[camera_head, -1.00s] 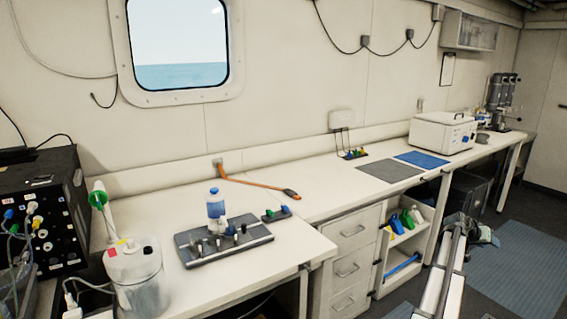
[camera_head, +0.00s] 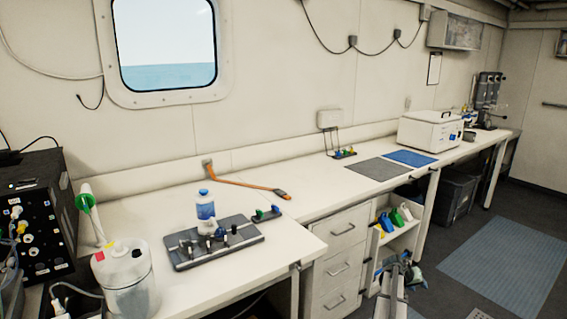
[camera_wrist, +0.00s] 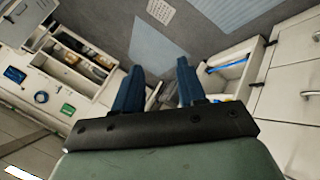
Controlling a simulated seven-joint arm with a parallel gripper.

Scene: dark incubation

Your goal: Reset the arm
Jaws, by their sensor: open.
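My gripper (camera_wrist: 158,80) shows in the wrist view as two blue fingers set apart on a dark bar, with nothing between them. The wrist view is tilted and looks past the fingers at the floor (camera_wrist: 205,35), with cabinets on both sides. In the head view, part of my arm stands low in front of the open shelf, right of the drawers.
A long white bench (camera_head: 300,205) runs along the wall. A clear jug (camera_head: 125,280) stands front left. Floor at right is open.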

